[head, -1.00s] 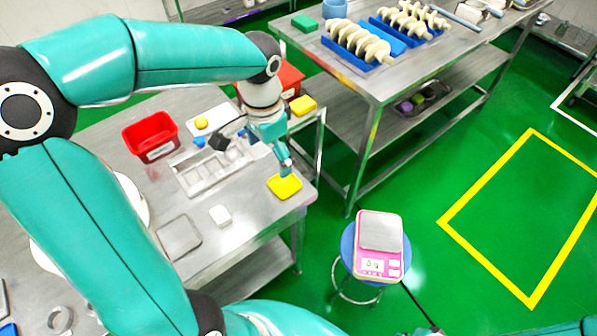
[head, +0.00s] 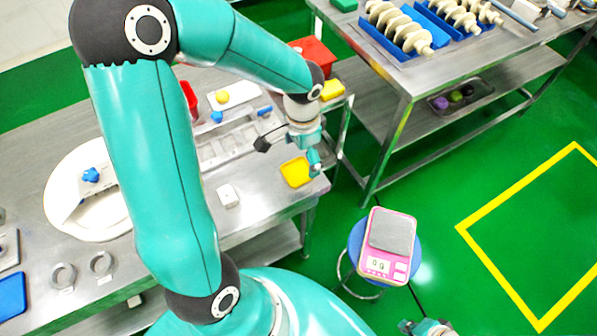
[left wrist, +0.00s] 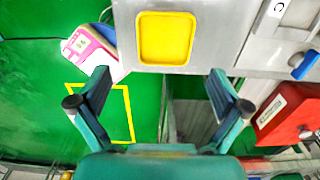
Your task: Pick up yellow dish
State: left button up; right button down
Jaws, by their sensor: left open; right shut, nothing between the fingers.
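The yellow dish (head: 296,172) is a shallow square tray with rounded corners, lying flat near the right end of the metal table. It also shows at the top of the left wrist view (left wrist: 166,38), beyond and between my open fingers. My left gripper (head: 315,166) is at the dish's right side in the head view. It is open (left wrist: 158,76) and nothing is between its fingers. I cannot tell whether a finger touches the dish. My right gripper (head: 425,326) is shut and empty at the bottom edge of the head view, partly cut off.
A pink scale (head: 389,245) stands on a blue stool right of the table. A small white block (head: 228,196) lies left of the dish. A red bin (left wrist: 290,112) and another yellow item (head: 332,90) are behind my left gripper. Green floor is free at right.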

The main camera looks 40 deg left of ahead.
aim_at(298, 173)
pick_arm(q)
jog(key=f, duration=0.5)
jog(key=shift+s+a+f, duration=0.15)
jog(key=shift+s+a, duration=0.15)
jog(key=shift+a, duration=0.1)
jog(key=shift+f, duration=0.3)
jog(key=shift+c, duration=0.2)
jog(key=c, duration=1)
